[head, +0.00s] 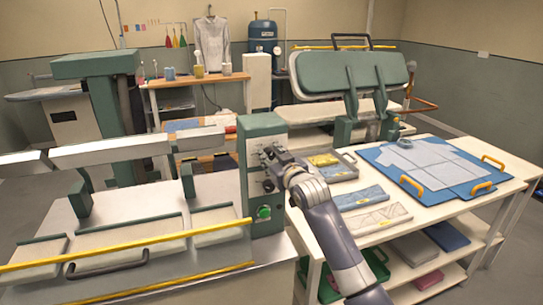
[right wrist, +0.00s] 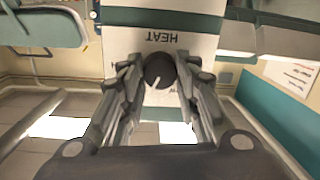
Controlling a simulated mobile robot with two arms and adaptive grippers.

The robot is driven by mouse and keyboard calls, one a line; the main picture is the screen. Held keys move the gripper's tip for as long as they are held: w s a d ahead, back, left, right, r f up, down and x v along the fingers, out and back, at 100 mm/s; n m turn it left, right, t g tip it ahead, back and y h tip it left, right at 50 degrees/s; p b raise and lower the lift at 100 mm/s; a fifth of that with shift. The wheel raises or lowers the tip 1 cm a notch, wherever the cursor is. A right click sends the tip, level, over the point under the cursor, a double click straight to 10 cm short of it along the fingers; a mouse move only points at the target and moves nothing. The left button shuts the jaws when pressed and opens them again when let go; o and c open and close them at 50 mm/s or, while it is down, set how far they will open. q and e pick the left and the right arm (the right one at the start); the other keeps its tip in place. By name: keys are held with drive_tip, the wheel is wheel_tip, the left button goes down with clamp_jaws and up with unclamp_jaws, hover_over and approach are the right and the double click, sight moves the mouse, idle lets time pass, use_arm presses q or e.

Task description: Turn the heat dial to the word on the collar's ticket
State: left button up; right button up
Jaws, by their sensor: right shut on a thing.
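The heat dial (right wrist: 159,70) is a round black knob with a white pointer line, on a pale panel under the word HEAT, which appears upside down in the right wrist view. Its pointer points toward the bottom of that picture. My right gripper (right wrist: 160,76) is shut on the dial, one finger on each side. In the head view my right gripper (head: 270,161) is at the front of the green and white control box (head: 262,132), hiding the dial. A white shirt (head: 425,163) lies on a blue board; I cannot make out a ticket's word. My left gripper is not in view.
A green button (head: 264,212) is low on the control box. The press with a yellow bar (head: 120,250) stands left. A table (head: 465,215) at right holds folded cloths (head: 375,219) and the blue board (head: 455,185) with yellow handles.

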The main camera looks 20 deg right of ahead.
drive_tip(key=shift+m, duration=0.4)
drive_tip(key=o, duration=1.1)
drive_tip(key=shift+c, duration=0.2)
drive_tip(key=shift+s, duration=0.1)
drive_tip(key=s+d+r, duration=0.1)
drive_tip(key=s, duration=1)
drive_tip(key=shift+s, duration=0.35)
